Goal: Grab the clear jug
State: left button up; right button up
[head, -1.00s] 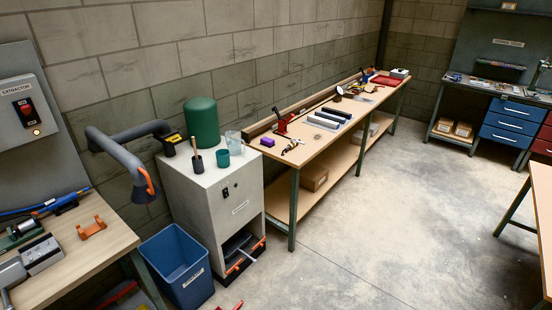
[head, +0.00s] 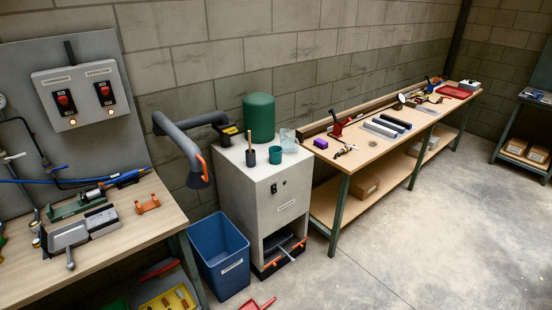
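The clear jug (head: 288,139) stands upright on top of the grey cabinet (head: 272,185), at its right back corner. It is see-through and pale. A green cup (head: 275,155) stands just in front of it to the left, and a large green cylinder (head: 259,118) stands behind it to the left. Neither of my grippers shows in the head view.
A brush-like tool (head: 249,152) and a grey extractor hose (head: 180,138) are at the cabinet's left. A blue bin (head: 219,257) stands on the floor left of the cabinet. A long workbench (head: 345,162) runs right from it. The floor at right is clear.

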aim_at(290, 143)
jog(key=z, duration=1.2)
jog(key=i, duration=3.05)
jog(key=u, duration=2.95)
